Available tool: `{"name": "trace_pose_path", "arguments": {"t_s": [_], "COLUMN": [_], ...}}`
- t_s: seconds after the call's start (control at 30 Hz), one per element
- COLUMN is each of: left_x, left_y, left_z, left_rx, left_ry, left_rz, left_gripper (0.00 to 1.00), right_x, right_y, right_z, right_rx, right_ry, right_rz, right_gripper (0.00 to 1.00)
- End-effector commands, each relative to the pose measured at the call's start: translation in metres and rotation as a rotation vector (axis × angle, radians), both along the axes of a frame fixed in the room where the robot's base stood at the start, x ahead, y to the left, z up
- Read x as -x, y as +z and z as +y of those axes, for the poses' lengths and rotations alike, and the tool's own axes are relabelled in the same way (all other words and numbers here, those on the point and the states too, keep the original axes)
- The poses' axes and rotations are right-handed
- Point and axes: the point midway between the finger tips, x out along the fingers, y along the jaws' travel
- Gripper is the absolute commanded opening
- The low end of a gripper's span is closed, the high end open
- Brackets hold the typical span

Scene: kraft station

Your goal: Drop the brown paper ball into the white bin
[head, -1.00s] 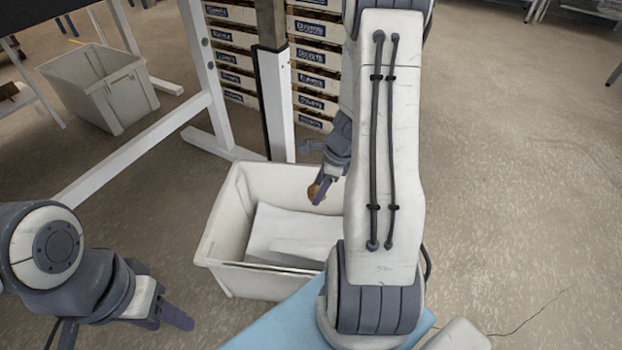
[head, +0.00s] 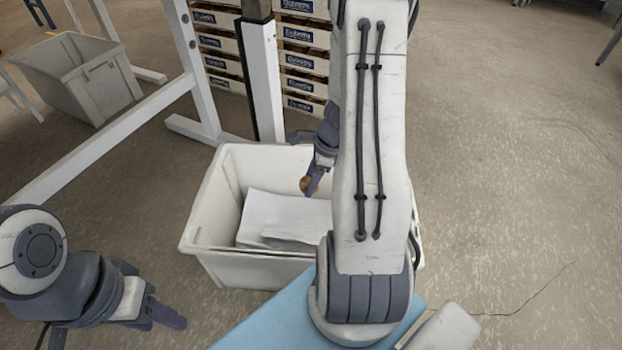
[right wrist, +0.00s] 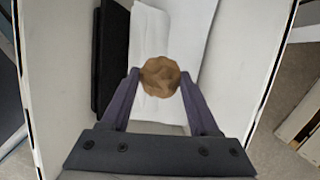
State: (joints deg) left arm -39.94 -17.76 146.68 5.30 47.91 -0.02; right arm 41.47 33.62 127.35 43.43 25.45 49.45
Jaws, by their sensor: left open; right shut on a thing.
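The brown paper ball (head: 306,184) is held between the fingertips of my right gripper (head: 314,178). The ball also shows in the right wrist view (right wrist: 160,76), with a finger on each side of it. The white bin (head: 213,196) stands on the floor below; the ball appears over its opening. In the right wrist view the bin's walls (right wrist: 235,60) surround the ball and the fingers. My right arm hides the bin's right part. My left gripper (head: 165,316) is open and empty, at the lower left, outside the bin.
White sheets (head: 270,218) lie in the bin, and a black flat item (right wrist: 110,55) shows inside in the wrist view. A second grey-white bin (head: 85,85) stands at the upper left. A white table frame (head: 262,80) stands behind the bin. The floor at right is clear.

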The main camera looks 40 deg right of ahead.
Motion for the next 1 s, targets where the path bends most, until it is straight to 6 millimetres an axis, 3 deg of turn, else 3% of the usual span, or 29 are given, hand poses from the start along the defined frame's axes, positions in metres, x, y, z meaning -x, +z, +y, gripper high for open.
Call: {"name": "trace_pose_path", "arguments": {"t_s": [0.03, 0.1, 0.47, 1.0], "left_x": [0.0, 0.0, 0.0, 0.0], "left_y": [0.0, 0.0, 0.003, 0.066], "left_z": [0.0, 0.0, 0.0, 0.0], "left_rx": [0.0, 0.0, 0.0, 0.0], "left_ry": [0.0, 0.0, 0.0, 0.0], "left_rz": [0.0, 0.0, 0.0, 0.0], "left_gripper": [0.5, 0.5, 0.5, 0.5], "right_x": [0.0, 0.0, 0.0, 0.017], "right_y": [0.0, 0.0, 0.003, 0.089], "right_z": [0.0, 0.0, 0.0, -0.019], "right_rx": [0.0, 0.0, 0.0, 0.001], "right_ry": [0.0, 0.0, 0.0, -0.002], "right_rz": [0.0, 0.0, 0.0, -0.001], "right_gripper": [0.69, 0.96, 0.96, 0.96]}}
